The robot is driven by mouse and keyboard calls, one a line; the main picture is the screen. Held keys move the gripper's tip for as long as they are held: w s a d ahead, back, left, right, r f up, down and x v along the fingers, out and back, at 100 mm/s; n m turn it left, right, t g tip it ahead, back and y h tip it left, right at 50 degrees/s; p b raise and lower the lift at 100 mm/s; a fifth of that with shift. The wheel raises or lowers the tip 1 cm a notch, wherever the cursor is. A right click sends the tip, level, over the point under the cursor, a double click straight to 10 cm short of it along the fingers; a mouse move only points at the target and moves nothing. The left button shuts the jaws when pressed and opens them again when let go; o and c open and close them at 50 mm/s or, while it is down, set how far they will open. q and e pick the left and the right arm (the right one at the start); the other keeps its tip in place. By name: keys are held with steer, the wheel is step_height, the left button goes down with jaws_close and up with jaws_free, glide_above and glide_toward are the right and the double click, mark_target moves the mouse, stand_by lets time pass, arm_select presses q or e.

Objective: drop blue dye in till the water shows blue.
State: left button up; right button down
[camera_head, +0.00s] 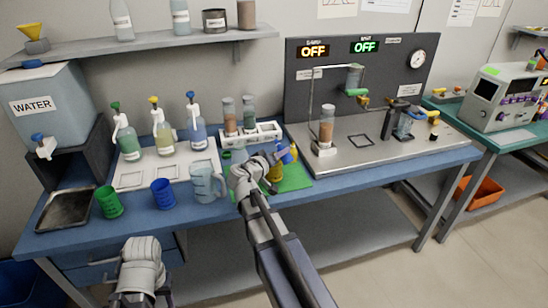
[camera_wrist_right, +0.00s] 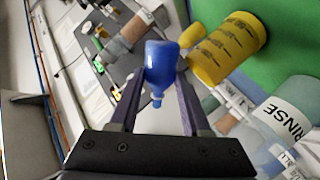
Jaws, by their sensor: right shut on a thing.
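My right gripper (camera_head: 280,156) is shut on a small blue dye bottle (camera_head: 288,153). In the right wrist view, the blue bottle (camera_wrist_right: 161,62) sits between the two purple fingers (camera_wrist_right: 158,95), with its narrow tip toward the palm. It is held by the yellow cup, over or near the green mat (camera_head: 297,181). A clear jug (camera_head: 203,186) with a handle stands to the left of the right arm; its contents look pale, and I cannot tell the water level. Part of my left arm shows at the bottom left, but its gripper fingers are out of sight.
A yellow cup (camera_head: 275,172) stands on the green mat. Green (camera_head: 109,203) and blue (camera_head: 163,195) cups stand left of the jug. Several pump bottles (camera_head: 163,130) and a white rack (camera_head: 257,135) are behind. A water tank (camera_head: 45,100) is far left, a metal test panel (camera_head: 365,150) right.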

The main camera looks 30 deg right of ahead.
steer(key=shift+s+r+n+g+p, duration=0.15)
steer(key=shift+r+n+g+p, duration=0.2)
steer(key=shift+n+p, duration=0.25)
stand_by(1.6)
steer(key=shift+f+n+g, duration=0.35)
steer(key=shift+f+n, duration=0.05)
steer(key=shift+n, duration=0.2)
stand_by(1.9)
steer(key=shift+s+d+r+n+g+p, duration=0.1)
steer(key=shift+r+n+g+p, duration=0.35)
steer(key=shift+n+p, duration=0.2)
stand_by(1.8)
steer(key=shift+f, duration=0.15)
stand_by(0.7)
